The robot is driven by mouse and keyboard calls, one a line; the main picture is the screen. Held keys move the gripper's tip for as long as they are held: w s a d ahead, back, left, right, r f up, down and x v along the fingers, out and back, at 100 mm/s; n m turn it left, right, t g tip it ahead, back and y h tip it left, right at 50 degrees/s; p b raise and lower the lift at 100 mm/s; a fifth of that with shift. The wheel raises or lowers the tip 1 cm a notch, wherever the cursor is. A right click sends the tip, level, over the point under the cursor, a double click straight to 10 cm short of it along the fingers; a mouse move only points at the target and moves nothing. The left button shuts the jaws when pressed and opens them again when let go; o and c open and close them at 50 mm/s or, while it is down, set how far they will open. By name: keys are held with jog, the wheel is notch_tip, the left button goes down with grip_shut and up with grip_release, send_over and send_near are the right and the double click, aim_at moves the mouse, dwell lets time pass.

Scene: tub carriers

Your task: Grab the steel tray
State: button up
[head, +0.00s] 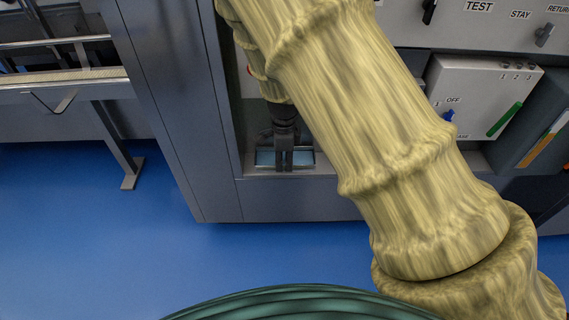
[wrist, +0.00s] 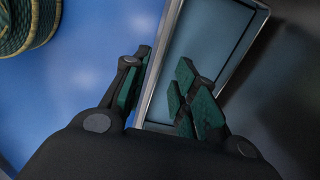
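The steel tray (wrist: 166,58) has a bright metal rim and a bluish-grey inside floor. In the wrist view it runs from the lower middle up to the top right. In the head view the tray (head: 305,160) sits low in an opening of the grey cabinet. My gripper (wrist: 163,66) is open, with green-padded fingers on either side of the tray's near wall. One finger is outside the wall and the others are over the inside. A gap shows between the pads, and I cannot tell whether any pad touches. In the head view my gripper (head: 284,158) partly hides the tray.
A grey cabinet post (head: 165,90) stands left of the opening. A white switch box (head: 480,95) is at the right, under a panel (head: 490,20) with labelled switches. A metal-legged bench (head: 70,85) is at the far left. The blue floor (head: 90,230) in front is clear.

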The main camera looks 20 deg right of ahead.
notch_tip(320, 180, down, 3)
jog(key=shift+r, duration=0.1)
grip_shut()
jog(key=shift+r, duration=0.1)
